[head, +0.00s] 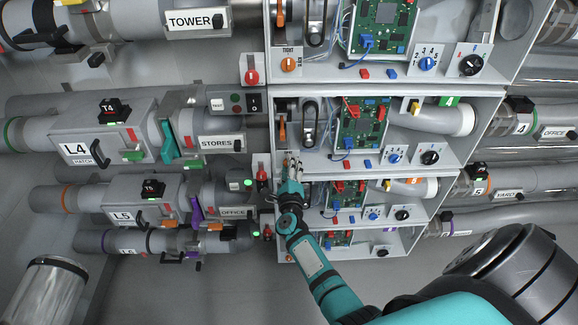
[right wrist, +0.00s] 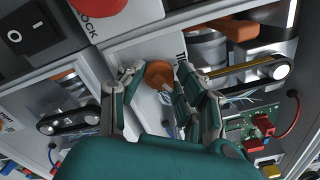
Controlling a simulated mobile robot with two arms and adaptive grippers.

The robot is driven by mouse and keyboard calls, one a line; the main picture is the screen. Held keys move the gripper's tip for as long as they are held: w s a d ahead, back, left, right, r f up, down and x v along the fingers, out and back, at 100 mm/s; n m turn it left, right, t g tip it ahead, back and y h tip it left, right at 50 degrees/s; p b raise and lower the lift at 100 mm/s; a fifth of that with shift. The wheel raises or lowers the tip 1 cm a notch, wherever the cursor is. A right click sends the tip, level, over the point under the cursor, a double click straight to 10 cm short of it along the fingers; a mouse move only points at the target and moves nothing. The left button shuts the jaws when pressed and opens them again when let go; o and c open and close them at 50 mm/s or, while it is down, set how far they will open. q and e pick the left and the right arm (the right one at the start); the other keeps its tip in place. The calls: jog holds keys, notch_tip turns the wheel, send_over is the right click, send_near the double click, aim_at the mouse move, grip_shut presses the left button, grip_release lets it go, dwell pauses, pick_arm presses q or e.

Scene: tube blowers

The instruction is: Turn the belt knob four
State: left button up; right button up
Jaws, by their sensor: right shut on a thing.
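The belt knob four (right wrist: 158,73) is an orange knob on a white plate (right wrist: 135,45) with partly hidden lettering in the right wrist view. In the head view it is hidden behind my right gripper (head: 291,168), at the lower left of the second cabinet, in the row of the L4 hatch (head: 75,150). My right gripper (right wrist: 160,76) is shut on the knob, with fingers on both sides of it. A black belt on pulleys (head: 310,125) stands just above the gripper in the head view. My left gripper does not show.
A red lock knob (right wrist: 98,5) and a black rocker switch (right wrist: 28,37) sit close by. A green circuit board (head: 362,125) and a black dial (head: 430,157) stand to the right. The cabinet below (head: 412,247) is close under my right arm.

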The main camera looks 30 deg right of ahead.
jog(key=n+p, duration=0.1)
jog(key=n, duration=0.7)
jog(key=n+p, duration=0.1)
jog(key=n, duration=0.3)
jog(key=shift+s+a+f+p, duration=0.1)
jog(key=shift+a+f+p, duration=0.05)
jog(key=shift+f+p, duration=0.15)
dwell(0.3)
jog(key=o, duration=0.7)
jog(key=shift+f, duration=0.1)
jog(key=shift+o, duration=0.7)
jog(key=shift+r, duration=0.2)
